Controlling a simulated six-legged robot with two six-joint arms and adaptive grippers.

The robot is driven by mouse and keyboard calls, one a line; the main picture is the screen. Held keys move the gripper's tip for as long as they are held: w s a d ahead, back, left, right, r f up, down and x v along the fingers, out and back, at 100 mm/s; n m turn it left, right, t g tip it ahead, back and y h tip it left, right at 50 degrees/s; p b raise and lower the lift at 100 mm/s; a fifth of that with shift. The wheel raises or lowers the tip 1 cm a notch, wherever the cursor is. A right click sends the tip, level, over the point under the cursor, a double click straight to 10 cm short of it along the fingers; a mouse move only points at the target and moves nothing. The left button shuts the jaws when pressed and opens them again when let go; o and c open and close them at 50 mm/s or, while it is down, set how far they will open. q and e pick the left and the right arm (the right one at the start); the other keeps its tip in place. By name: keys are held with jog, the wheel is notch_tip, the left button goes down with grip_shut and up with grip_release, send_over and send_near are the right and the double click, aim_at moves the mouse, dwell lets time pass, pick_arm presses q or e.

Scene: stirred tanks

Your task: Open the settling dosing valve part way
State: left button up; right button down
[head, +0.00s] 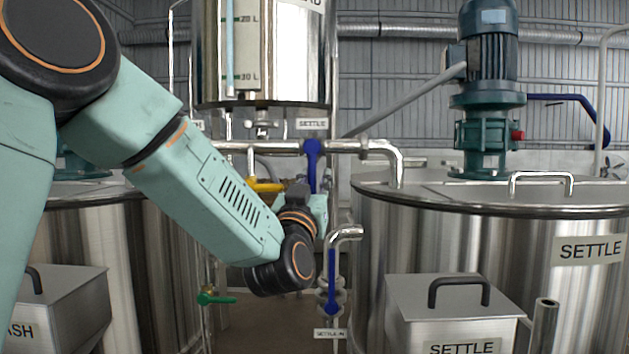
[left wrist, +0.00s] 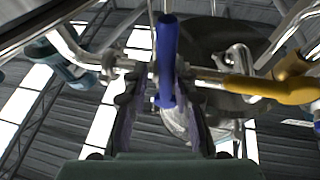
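The settling dosing valve's blue lever (head: 312,168) hangs straight down from the horizontal steel pipe, just under a SETTLE label (head: 312,124). In the head view my left arm reaches in from the left, and its wrist hides most of the gripper near the lever's lower end. In the left wrist view the blue lever (left wrist: 167,55) lies between the two dark fingers of my left gripper (left wrist: 164,88). The fingers are apart, with a gap visible on each side of the lever. My right gripper is not in view.
A yellow lever (head: 266,186) is close on the left of the blue one. Below are another blue lever (head: 332,282), by a SETTLE IN label, and a green handle (head: 216,299). The SETTLE tank (head: 460,235) stands right, the graduated vessel (head: 290,60) above.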

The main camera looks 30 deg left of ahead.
pick_arm(q)
jog(key=shift+w+a+f, duration=0.3)
jog(key=shift+w+a, duration=0.05)
jog(key=shift+a, duration=0.3)
jog(key=c, duration=0.4)
jog(key=shift+d, duration=0.3)
grip_shut()
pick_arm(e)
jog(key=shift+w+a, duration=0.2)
pick_arm(q)
jog(key=shift+a, duration=0.15)
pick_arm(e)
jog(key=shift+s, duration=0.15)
